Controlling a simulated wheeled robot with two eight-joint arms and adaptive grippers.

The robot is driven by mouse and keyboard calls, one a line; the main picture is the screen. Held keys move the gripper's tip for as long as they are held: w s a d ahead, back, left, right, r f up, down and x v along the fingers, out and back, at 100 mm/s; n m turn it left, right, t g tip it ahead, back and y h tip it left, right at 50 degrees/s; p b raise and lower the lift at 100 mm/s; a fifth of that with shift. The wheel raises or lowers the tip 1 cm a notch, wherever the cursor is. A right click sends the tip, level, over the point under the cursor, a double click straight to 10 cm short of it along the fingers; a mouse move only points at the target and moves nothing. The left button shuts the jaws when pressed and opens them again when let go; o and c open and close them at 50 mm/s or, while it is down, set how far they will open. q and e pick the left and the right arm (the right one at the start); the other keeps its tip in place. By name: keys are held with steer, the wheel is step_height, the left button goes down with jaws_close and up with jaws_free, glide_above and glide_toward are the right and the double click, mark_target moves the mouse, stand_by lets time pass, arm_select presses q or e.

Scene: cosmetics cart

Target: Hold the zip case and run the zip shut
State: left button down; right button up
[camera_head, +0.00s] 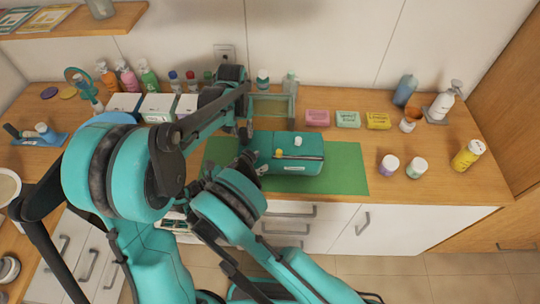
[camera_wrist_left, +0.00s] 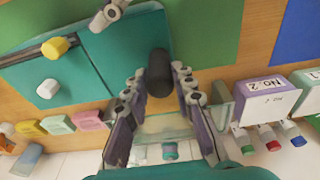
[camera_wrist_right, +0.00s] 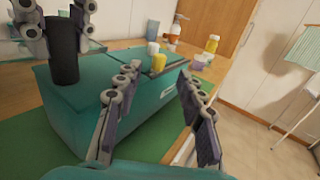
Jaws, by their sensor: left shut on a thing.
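The teal zip case (camera_head: 308,163) lies on the green mat (camera_head: 346,160). A dark zip line runs along its top, with a yellow knob (camera_head: 279,153) on it and a white knob (camera_head: 298,141) behind; both also show in the left wrist view, yellow (camera_wrist_left: 55,47) and white (camera_wrist_left: 47,89). A black upright post (camera_wrist_right: 62,55) stands at one end of the case. My left gripper (camera_wrist_left: 158,75) is shut on this post. My right gripper (camera_wrist_right: 160,80) is open and empty above the case's near side, short of the yellow knob.
Soap boxes in pink (camera_head: 317,118), green (camera_head: 347,119) and yellow (camera_head: 378,121) stand behind the case. Two small jars (camera_head: 388,164) and a yellow bottle (camera_head: 467,155) are to the right. White boxes (camera_head: 157,107) and bottles stand at back left. The mat's right part is clear.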

steer(key=v, duration=0.3)
arm_select(q)
steer(key=c, duration=1.2)
jaws_free()
